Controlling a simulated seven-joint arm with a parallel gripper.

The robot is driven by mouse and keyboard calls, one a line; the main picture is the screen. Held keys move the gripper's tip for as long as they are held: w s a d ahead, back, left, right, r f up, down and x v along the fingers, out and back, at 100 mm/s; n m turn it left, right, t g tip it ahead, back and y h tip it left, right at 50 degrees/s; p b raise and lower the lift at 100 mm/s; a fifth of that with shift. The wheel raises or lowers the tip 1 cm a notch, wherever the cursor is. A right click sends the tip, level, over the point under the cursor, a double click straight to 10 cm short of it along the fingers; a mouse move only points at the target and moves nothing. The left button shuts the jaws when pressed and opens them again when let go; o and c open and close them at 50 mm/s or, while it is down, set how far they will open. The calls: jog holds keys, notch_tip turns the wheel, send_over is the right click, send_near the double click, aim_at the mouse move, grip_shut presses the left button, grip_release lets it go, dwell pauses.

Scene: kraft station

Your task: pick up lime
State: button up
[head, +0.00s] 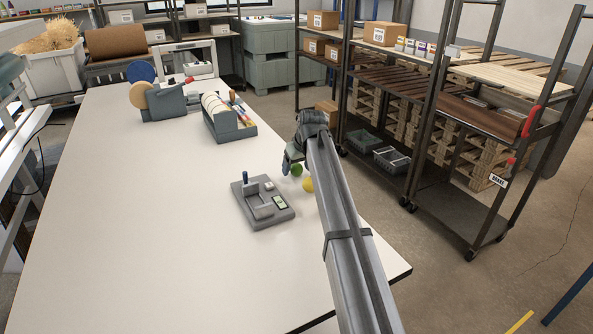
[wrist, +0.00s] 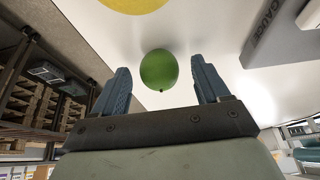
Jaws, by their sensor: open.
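A green lime (head: 296,170) lies on the white table in the head view, just beside the end of my arm. It also shows in the wrist view (wrist: 159,70), ahead of and between my two fingers. My gripper (wrist: 160,82) is open, with one blue-grey finger on each side of the lime and a gap on both sides. In the head view my gripper (head: 290,162) is partly hidden by my own arm. I cannot tell how far the lime is from the fingertips in depth.
A yellow round fruit (head: 307,185) lies close to the lime. A grey gauge device (head: 262,203) stands left of them on the table (head: 150,230). A grey organizer (head: 229,120) and a tape dispenser (head: 163,103) stand farther back. The table's right edge is near.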

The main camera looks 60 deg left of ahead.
jog(key=shift+c, duration=0.3)
jog(key=c, duration=1.1)
jog(key=shift+r, duration=0.3)
notch_tip(320, 180, up, 9)
jog(key=shift+f, duration=0.2)
jog(key=s+d+r+n, duration=0.1)
jog(key=s+d, duration=0.1)
jog(key=s, duration=0.6)
jog(key=s+d+r+n, duration=0.1)
jog(key=s+d, duration=0.2)
jog(key=s, duration=0.5)
jog(key=d, duration=0.2)
jog(key=s+d+f+m, duration=0.1)
jog(key=d, duration=0.2)
jog(key=s+d+m, duration=0.1)
jog(key=d, duration=0.1)
jog(key=shift+d+f, duration=0.15)
jog(key=shift+f, duration=0.2)
